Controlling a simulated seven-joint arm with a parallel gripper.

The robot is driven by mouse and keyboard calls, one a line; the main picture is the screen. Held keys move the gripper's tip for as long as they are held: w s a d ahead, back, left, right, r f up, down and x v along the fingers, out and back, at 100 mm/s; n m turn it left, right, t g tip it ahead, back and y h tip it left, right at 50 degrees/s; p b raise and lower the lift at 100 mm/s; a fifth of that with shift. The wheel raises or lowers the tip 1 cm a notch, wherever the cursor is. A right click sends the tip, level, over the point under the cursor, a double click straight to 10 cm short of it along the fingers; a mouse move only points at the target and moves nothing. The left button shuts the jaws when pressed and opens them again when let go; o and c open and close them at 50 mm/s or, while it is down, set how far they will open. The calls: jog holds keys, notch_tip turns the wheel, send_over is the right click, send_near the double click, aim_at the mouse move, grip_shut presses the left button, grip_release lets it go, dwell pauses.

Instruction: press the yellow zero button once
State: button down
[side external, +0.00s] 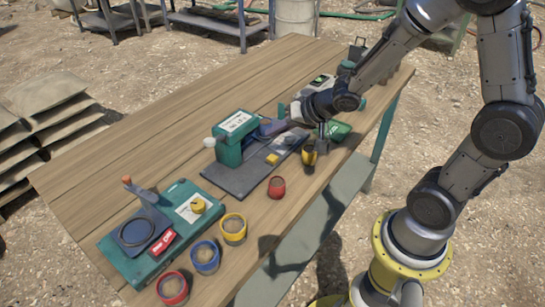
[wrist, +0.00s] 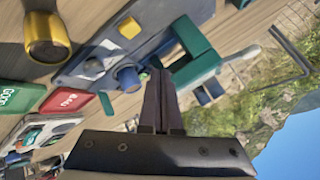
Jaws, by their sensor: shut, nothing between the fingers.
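A yellow square button (side external: 272,159) sits on the dark base plate of a teal gauge stand (side external: 229,150) with a white label. In the side view the fingertips are hard to make out.
A second teal fixture (side external: 155,260) with a yellow knob (side external: 198,205) stands at the near left. Several coloured rings and a red cup (side external: 276,187) line the front edge. A yellow cup (wrist: 47,37), green GOOD tray (wrist: 20,96) and red BAD tray (wrist: 68,101) are close. The table's back left is clear.

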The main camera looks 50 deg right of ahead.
aim_at(276, 159)
jog(key=shift+f, duration=2.8)
jog(key=shift+f, duration=0.4)
jog(key=shift+f, duration=0.55)
dwell(0.5)
dwell(0.3)
jog(key=shift+r, duration=1)
jog(key=shift+r, duration=2.5)
